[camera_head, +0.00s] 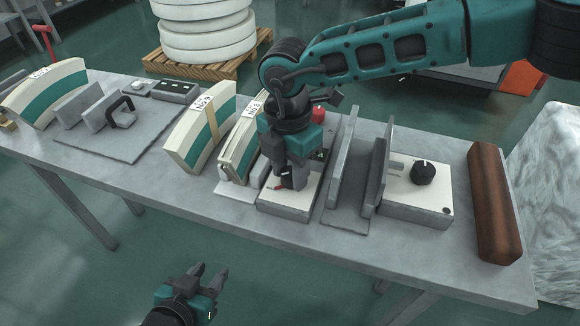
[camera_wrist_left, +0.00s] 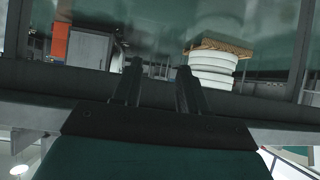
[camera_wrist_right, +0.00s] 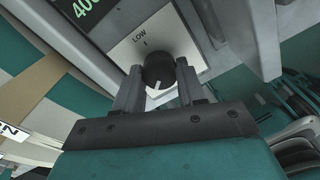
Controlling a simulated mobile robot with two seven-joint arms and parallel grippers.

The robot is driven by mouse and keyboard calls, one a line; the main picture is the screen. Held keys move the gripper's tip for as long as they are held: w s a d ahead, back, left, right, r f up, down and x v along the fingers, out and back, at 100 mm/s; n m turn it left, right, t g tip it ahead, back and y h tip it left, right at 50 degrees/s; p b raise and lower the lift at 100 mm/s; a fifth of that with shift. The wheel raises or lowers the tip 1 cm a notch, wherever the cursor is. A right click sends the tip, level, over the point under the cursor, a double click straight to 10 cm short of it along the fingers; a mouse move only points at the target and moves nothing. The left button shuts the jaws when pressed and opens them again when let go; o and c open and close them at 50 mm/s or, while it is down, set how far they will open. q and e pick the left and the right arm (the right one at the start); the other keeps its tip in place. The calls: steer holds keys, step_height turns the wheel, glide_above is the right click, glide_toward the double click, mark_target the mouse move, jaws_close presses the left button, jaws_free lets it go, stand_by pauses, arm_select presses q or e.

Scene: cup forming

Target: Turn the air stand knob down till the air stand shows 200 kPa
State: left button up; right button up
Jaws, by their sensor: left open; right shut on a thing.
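The air stand (camera_head: 287,208) is a pale box on the table, largely covered from above by my right arm. Its black knob (camera_wrist_right: 158,70) sits between the fingers of my right gripper (camera_wrist_right: 160,82), which is shut on it. A white pointer mark shows on the knob, and "LOW" is printed on the panel beside it. The green display (camera_wrist_right: 88,7) is partly cut off; its digits look like 400. In the head view my right gripper (camera_head: 290,178) reaches down onto the stand. My left gripper (camera_head: 208,274) is open and empty, in front of the table and away from it.
A second pale box with a black knob (camera_head: 423,172) stands to the right, past grey upright plates (camera_head: 344,165). A brown bar (camera_head: 494,205) lies at the right end. Curved cream and teal pieces (camera_head: 200,125) stand left of the air stand. A grey mat (camera_head: 110,140) lies further left.

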steer(key=c, duration=0.5)
steer(key=shift+n, duration=0.3)
